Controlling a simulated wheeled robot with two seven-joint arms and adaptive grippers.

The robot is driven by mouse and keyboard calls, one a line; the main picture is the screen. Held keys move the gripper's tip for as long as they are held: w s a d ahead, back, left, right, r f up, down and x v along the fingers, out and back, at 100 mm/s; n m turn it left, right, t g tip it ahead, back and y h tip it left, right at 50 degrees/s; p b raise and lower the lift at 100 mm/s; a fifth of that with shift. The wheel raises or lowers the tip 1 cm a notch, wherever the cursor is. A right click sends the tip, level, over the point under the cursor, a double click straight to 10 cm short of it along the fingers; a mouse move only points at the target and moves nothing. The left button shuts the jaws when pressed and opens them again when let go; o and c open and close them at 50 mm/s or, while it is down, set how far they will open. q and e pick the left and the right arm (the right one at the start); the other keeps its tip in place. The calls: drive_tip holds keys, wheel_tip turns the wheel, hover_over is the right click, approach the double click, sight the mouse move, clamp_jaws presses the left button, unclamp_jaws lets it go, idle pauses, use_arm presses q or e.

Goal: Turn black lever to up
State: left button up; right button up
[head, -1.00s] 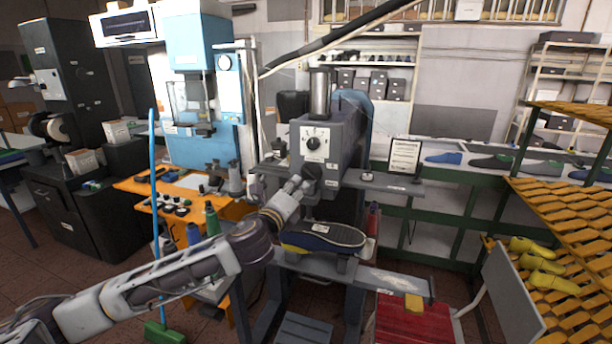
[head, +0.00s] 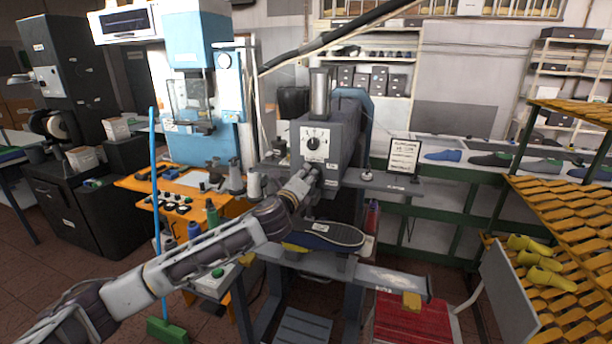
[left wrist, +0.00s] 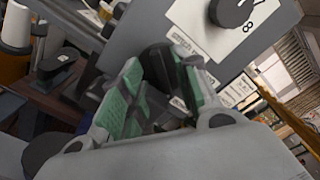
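A grey press machine (head: 345,135) stands in the middle of the head view, with a round black knob (head: 313,143) on a white dial plate. My left gripper (head: 312,172) is at the lower front of this machine, just below the dial. In the left wrist view the two green-padded fingers (left wrist: 157,62) stand apart, with a dark part that looks like the black lever (left wrist: 160,72) between them. I cannot tell whether they touch it. In the head view the gripper hides the lever. The dial knob (left wrist: 232,10) shows at the top of the wrist view. My right gripper is out of view.
A dark blue shoe sole (head: 335,235) lies on the machine's lower support, beneath my gripper. A blue machine (head: 195,100) and an orange table (head: 150,185) stand to the left. A grey shelf (head: 395,183) juts out at the right.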

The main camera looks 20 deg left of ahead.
use_arm(q)
drive_tip(key=shift+w, duration=0.4)
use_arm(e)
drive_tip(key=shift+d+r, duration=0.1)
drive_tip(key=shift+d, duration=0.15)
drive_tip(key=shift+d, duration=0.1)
use_arm(q)
clamp_jaws()
